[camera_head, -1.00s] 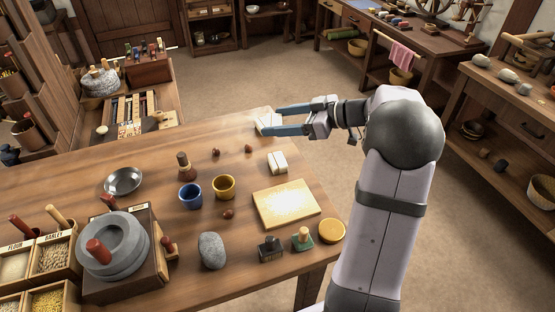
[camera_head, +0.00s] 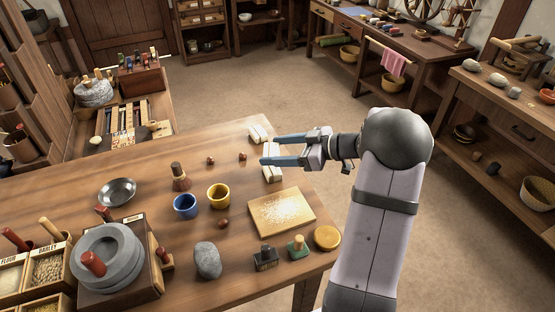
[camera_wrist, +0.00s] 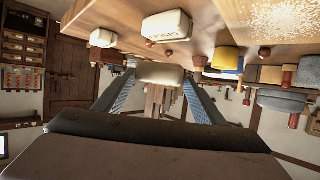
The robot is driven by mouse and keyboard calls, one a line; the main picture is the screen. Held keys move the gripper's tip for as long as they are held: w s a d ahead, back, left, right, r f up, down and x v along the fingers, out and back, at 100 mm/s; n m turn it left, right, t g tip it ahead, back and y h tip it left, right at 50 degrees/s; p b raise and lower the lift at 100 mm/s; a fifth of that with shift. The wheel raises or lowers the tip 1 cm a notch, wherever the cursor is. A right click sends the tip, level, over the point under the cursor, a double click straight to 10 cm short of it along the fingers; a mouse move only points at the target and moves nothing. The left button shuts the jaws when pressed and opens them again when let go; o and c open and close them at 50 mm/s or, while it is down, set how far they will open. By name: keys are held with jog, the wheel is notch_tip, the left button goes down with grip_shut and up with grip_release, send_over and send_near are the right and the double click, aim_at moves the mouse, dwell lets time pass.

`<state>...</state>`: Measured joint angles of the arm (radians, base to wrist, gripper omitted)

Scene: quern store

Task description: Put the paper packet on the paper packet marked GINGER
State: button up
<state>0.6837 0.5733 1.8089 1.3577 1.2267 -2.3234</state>
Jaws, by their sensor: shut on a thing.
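My gripper (camera_head: 268,150) is shut on a pale paper packet (camera_wrist: 160,73), which shows between the fingertips in the wrist view. In the head view the held packet is small and partly hidden by the fingers. A second cream packet (camera_head: 271,174) lies on the table just below the gripper in the picture. In the wrist view this packet (camera_wrist: 167,25) bears dark lettering, too small to read surely. A third pale packet (camera_head: 258,134) lies near the table's far corner, also in the wrist view (camera_wrist: 103,37). The held packet appears apart from both.
A floury board (camera_head: 282,212) lies nearer than the second packet. A yellow cup (camera_head: 218,196), a blue cup (camera_head: 185,206), a brush (camera_head: 180,177) and small brown nuts (camera_head: 242,156) stand left. The table's right edge is close to the packets.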

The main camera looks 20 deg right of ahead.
jog(key=shift+f, duration=1.8)
jog(key=shift+f, duration=0.25)
jog(key=o, duration=1)
jog(key=shift+r, duration=0.1)
jog(key=shift+r, duration=0.1)
jog(key=shift+r+p, duration=0.15)
jog(key=shift+p, duration=0.2)
jog(key=b+v, duration=0.2)
jog(key=v, duration=1)
jog(key=shift+a, duration=0.1)
